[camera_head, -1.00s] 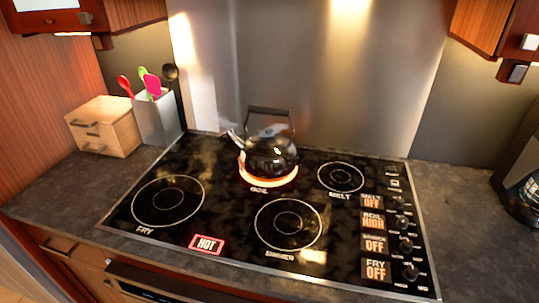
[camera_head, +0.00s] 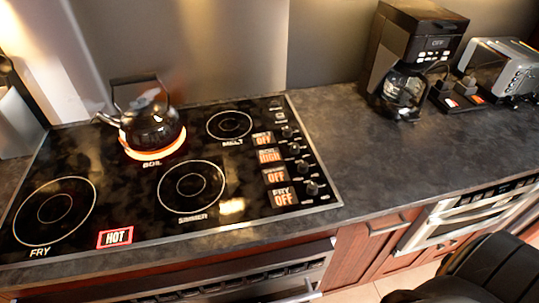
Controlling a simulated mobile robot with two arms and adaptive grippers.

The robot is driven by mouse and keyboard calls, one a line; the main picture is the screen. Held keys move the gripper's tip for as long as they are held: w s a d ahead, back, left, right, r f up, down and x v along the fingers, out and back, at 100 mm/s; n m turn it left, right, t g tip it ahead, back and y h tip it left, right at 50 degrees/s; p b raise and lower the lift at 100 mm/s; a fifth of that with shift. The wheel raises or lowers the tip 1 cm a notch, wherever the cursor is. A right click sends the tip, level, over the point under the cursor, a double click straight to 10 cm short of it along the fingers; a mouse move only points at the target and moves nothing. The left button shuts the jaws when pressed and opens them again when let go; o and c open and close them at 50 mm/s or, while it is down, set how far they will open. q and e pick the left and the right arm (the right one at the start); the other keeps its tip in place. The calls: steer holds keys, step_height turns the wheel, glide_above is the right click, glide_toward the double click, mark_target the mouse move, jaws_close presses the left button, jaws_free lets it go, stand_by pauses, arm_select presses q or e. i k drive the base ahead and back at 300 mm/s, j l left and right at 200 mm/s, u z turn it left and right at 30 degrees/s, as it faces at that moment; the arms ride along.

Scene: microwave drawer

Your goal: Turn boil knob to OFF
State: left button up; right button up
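The boil knob (camera_head: 294,148) is a small black knob in the column of knobs at the right edge of the black cooktop (camera_head: 110,165). The boil display (camera_head: 269,156) beside it reads HIGH. A black kettle (camera_head: 153,128) stands on the boil burner, which glows orange around the kettle's base. The melt, simmer and fry displays read OFF. A red HOT sign (camera_head: 115,237) is lit near the cooktop's front edge. Neither of my grippers can be made out in the head view; a dark, rounded part shows at the bottom right corner.
A coffee maker (camera_head: 413,58) and a toaster (camera_head: 505,68) stand on the counter to the right. The counter (camera_head: 390,155) between the cooktop and the coffee maker's front is clear. Drawers and an oven front (camera_head: 470,218) lie below the counter edge.

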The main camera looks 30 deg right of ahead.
mark_target(294, 149)
steer(key=z, duration=0.9)
